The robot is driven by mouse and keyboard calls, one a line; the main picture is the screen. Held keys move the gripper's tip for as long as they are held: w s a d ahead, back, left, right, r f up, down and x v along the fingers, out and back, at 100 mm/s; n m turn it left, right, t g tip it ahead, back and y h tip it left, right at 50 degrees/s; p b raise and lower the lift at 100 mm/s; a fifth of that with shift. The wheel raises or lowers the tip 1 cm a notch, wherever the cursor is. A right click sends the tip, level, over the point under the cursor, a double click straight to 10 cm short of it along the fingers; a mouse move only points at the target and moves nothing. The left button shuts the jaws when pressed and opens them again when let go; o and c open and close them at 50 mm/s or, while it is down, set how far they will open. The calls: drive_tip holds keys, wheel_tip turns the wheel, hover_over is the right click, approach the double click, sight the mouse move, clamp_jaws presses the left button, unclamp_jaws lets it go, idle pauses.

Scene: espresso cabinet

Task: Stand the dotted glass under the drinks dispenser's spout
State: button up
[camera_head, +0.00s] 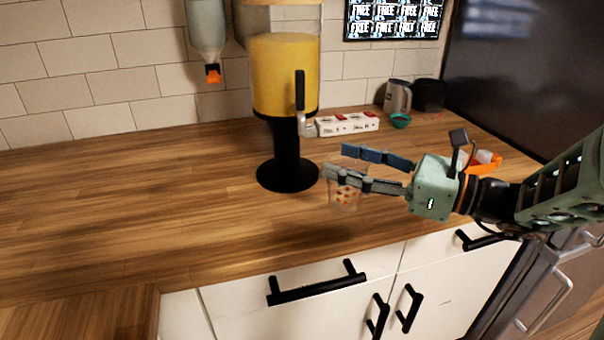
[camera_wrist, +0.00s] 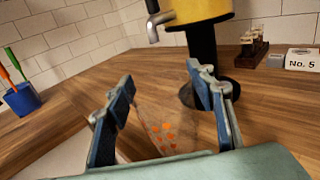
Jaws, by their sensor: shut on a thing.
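The drinks dispenser (camera_head: 285,80) has a yellow tank on a black post and a round black base. Its silver spout (camera_head: 307,128) points out at the tank's lower right in the head view; it also shows at the top of the wrist view (camera_wrist: 153,32). My gripper (camera_head: 337,161) is shut around the clear dotted glass (camera_head: 345,196), which has orange dots (camera_wrist: 165,132). The glass is upright, to the right of and in front of the black base, apart from it and not beneath the spout. Whether its bottom touches the counter is unclear. The fingers hide its upper part.
A white box (camera_head: 347,124), a teal bowl (camera_head: 400,120) and a metal jug (camera_head: 397,96) stand at the back right. An orange item (camera_head: 483,163) lies behind my arm. A blue cup (camera_wrist: 22,99) holds utensils. The wooden counter (camera_head: 130,200) left of the dispenser is clear.

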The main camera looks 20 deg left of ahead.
drive_tip(key=a+f, duration=0.1)
drive_tip(key=a, duration=0.2)
drive_tip(key=w+a+f+b, duration=0.1)
drive_tip(key=a, duration=0.1)
drive_tip(key=w+a+f+b, duration=0.1)
drive_tip(key=a, duration=0.2)
drive_tip(key=shift+a+f, duration=0.35)
drive_tip(key=shift+r, duration=0.1)
drive_tip(key=o, duration=1.8)
drive_tip(key=shift+b, duration=0.3)
drive_tip(key=shift+c, duration=0.2)
